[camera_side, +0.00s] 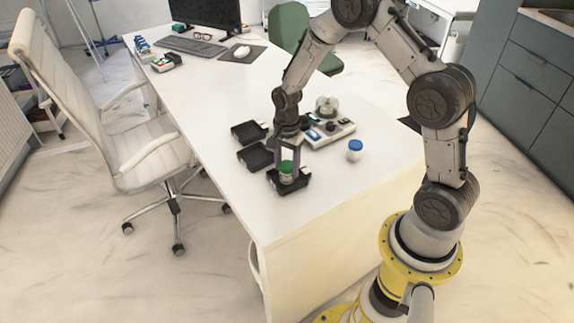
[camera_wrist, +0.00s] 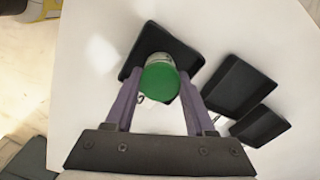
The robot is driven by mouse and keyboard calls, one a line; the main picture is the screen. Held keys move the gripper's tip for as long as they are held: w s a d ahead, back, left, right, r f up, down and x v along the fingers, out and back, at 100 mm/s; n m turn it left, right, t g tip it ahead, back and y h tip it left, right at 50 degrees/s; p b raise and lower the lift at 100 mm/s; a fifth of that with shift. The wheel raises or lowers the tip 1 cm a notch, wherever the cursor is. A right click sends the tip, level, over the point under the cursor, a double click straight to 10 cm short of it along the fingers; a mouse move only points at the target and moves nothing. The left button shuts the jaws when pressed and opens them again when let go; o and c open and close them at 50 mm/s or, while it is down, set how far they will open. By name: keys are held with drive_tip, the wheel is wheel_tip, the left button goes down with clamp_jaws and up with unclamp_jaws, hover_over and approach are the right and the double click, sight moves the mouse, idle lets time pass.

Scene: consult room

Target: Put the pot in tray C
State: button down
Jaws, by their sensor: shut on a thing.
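My gripper (camera_side: 287,165) points down and is shut on a pot with a green lid (camera_side: 287,168). In the wrist view the green lid (camera_wrist: 159,82) sits between my two purple fingers (camera_wrist: 158,76). The pot is upright, over or in the nearest black tray (camera_side: 301,183); whether its base touches the tray floor I cannot tell. That tray's rim (camera_wrist: 150,30) shows around the pot in the wrist view. Two more black trays, a middle one (camera_side: 252,157) and a far one (camera_side: 246,131), lie in a row behind it. No tray letter is readable.
A blue-lidded pot (camera_side: 355,151) stands right of the trays. A grey-white device (camera_side: 329,133) and a clear round container (camera_side: 327,106) are behind it. The keyboard (camera_side: 194,46), monitor and mouse are at the far end. The desk's front right is clear.

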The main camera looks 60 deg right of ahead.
sight(287, 165)
drive_tip(key=shift+f, duration=0.1)
drive_tip(key=shift+c, duration=1.2)
unclamp_jaws()
wheel_tip(287, 165, up, 12)
drive_tip(key=s+a+r+n+t, duration=0.2)
drive_tip(key=s+a+r+n, duration=0.3)
drive_tip(key=s+r+n, duration=0.45)
drive_tip(key=s+a+r+n+t, duration=0.1)
drive_tip(key=s+r+n, duration=0.1)
drive_tip(key=s+n, duration=0.2)
drive_tip(key=s+a+r+n+t, duration=0.2)
drive_tip(key=s+r+n, duration=0.1)
drive_tip(key=s, duration=0.6)
drive_tip(key=shift+n+t, duration=0.3)
drive_tip(key=shift+n, duration=0.15)
